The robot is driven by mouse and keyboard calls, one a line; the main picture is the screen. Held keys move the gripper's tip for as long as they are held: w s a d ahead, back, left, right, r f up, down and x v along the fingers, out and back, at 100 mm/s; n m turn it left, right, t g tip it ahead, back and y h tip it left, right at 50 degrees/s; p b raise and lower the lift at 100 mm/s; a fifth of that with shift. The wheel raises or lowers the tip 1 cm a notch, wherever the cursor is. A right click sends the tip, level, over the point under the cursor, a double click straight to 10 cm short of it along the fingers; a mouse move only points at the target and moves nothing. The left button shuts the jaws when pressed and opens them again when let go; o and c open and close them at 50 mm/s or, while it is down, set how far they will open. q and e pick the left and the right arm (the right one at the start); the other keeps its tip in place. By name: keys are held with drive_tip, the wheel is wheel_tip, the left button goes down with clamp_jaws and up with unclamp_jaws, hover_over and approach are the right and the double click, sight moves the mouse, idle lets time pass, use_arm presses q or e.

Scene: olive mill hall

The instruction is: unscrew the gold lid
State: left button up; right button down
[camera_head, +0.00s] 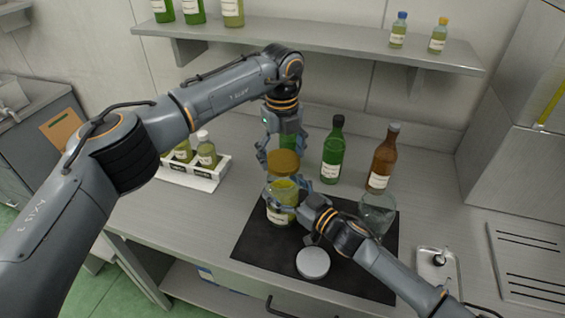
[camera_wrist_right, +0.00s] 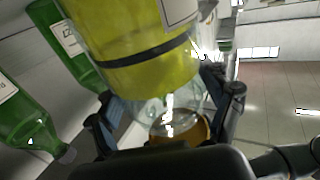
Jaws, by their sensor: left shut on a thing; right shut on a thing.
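The jar (camera_head: 281,212), with yellow-green contents and a pale label, stands at the back left of the dark mat. The gold lid (camera_head: 284,162) is on its top. My left gripper (camera_head: 283,153) reaches down from above and is shut on the lid. My right gripper (camera_head: 292,207) comes from the lower right and is shut on the jar; its far finger is partly hidden. In the right wrist view the jar (camera_wrist_right: 150,65) fills the upper middle, appearing upside down, with a gold part (camera_wrist_right: 195,128) low between the fingers (camera_wrist_right: 168,115).
On the dark mat (camera_head: 262,250) are a grey disc (camera_head: 312,263) and a clear glass vessel (camera_head: 377,213). A green bottle (camera_head: 332,155) and brown bottle (camera_head: 382,160) stand behind. A white bottle rack (camera_head: 205,183) is left; a shelf (camera_head: 330,43) hangs above.

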unclamp_jaws()
idle(0.3)
drive_tip(key=v, duration=1.2)
